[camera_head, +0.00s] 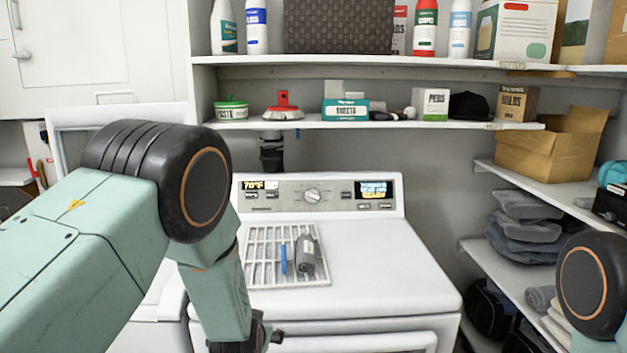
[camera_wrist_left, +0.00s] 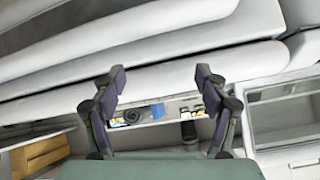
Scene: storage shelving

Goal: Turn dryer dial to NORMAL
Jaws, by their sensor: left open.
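The white dryer (camera_head: 370,262) stands in the middle of the head view. Its grey control panel (camera_head: 276,201) runs along the back, with the round silver dial (camera_head: 313,195) near the middle. The dial's labels and pointer are too small to read. My left gripper (camera_head: 262,338) is low at the bottom, in front of the dryer and well short of the dial, partly cut off. In the left wrist view my left gripper (camera_wrist_left: 158,82) has its fingers wide apart with nothing between them. Of my right arm only a joint shows at the right edge; its gripper is out of view.
A white rack (camera_head: 262,243) lies on the dryer top before the panel, with a blue pen-like item (camera_head: 283,258) and a grey roller-like item (camera_head: 305,254) on it. Shelves with bottles and boxes hang above. Side shelves hold folded cloth (camera_head: 527,232). The dryer top's right part is clear.

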